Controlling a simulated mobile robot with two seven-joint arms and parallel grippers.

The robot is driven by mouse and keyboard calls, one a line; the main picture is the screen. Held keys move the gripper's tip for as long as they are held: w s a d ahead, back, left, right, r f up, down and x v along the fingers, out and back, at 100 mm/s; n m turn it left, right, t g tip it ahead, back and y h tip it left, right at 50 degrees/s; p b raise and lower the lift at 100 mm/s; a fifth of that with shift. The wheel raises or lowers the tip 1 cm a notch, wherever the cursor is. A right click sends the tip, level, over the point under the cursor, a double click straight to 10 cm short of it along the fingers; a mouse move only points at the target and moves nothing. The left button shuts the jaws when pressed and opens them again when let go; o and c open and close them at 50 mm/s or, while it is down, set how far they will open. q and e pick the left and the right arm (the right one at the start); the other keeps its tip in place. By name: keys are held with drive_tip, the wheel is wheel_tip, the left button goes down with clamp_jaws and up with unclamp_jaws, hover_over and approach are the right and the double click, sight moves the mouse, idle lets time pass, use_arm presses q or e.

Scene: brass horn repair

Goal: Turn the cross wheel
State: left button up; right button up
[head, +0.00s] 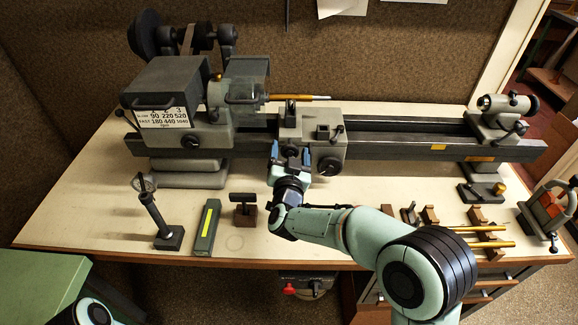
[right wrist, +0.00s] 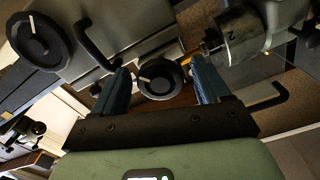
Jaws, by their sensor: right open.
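The cross wheel looks to be the small dark round knob (right wrist: 160,82) with a pale pointer mark, on the front of the lathe carriage (head: 312,122). My right gripper (head: 291,156) is at the carriage front, its blue fingers apart. In the right wrist view the fingers (right wrist: 158,74) stand on either side of the knob, with a gap visible to the right finger; I cannot tell whether the left finger touches it. Nothing is gripped. In the head view the knob is partly hidden by my gripper. My left gripper is out of view.
A larger dark handwheel (head: 330,166) sits just right of my gripper; it also shows in the right wrist view (right wrist: 38,40). The lathe bed (head: 400,140) runs behind.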

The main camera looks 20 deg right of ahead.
drive_tip(key=b+v, duration=0.1)
drive_tip(key=v, duration=1.2)
drive_tip(key=shift+b, duration=0.4)
drive_tip(key=shift+w, duration=0.1)
